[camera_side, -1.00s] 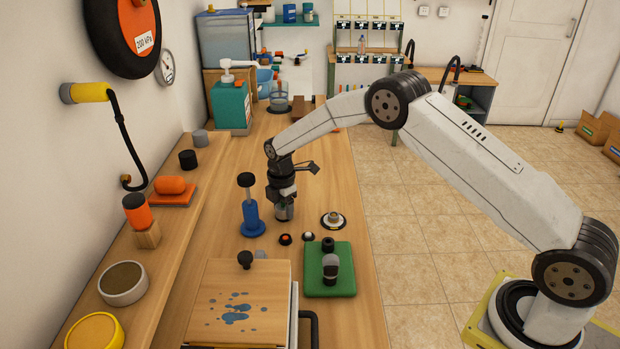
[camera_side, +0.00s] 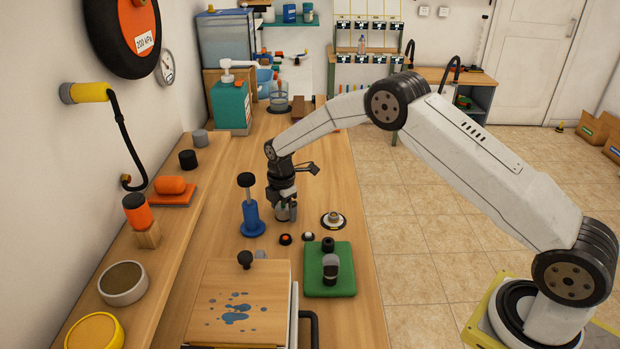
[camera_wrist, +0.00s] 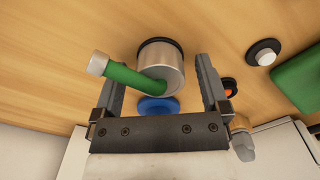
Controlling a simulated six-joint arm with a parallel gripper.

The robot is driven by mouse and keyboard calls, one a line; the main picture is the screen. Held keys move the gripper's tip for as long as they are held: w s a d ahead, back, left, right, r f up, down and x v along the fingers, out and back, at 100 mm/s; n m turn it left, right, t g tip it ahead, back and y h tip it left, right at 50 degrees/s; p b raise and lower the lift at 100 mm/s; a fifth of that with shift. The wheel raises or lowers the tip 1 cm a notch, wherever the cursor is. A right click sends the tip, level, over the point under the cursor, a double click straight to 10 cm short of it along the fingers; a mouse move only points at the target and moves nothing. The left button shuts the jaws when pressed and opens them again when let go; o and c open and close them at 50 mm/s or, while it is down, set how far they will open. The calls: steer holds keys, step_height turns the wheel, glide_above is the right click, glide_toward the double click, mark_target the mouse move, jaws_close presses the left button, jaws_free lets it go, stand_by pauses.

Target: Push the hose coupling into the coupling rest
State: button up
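My gripper (camera_wrist: 160,88) points down over the bench in the wrist view, its two fingers wide apart. Between the fingers is a silver cylinder (camera_wrist: 157,58) with a dark rim; visible gaps separate it from both fingers. A short green hose (camera_wrist: 128,76) with a silver end piece (camera_wrist: 98,63) runs from the cylinder towards the left finger. I take this hose end as the hose coupling, but cannot tell for sure. In the side view my gripper (camera_side: 285,211) largely hides the cylinder.
A blue stand (camera_side: 252,219) with a black knob is just left of my gripper. An orange-topped button (camera_side: 285,239) and a white-topped button (camera_side: 308,237) are in front, near a green plate (camera_side: 341,288).

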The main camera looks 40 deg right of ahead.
steer(key=shift+r, duration=0.15)
steer(key=shift+r, duration=3.8)
steer(key=shift+s, duration=0.1)
steer(key=shift+s+r+m, duration=0.4)
steer(key=shift+s+m, duration=0.15)
steer(key=shift+m, duration=0.05)
steer(key=s+r+m+t, duration=0.1)
steer(key=s+m, duration=0.7)
steer(key=s, duration=0.6)
steer(key=s+r+m+t, duration=0.1)
steer(key=s+r+m, duration=0.1)
steer(key=s+m, duration=0.6)
steer(key=s, duration=0.6)
steer(key=shift+r+t, duration=0.3)
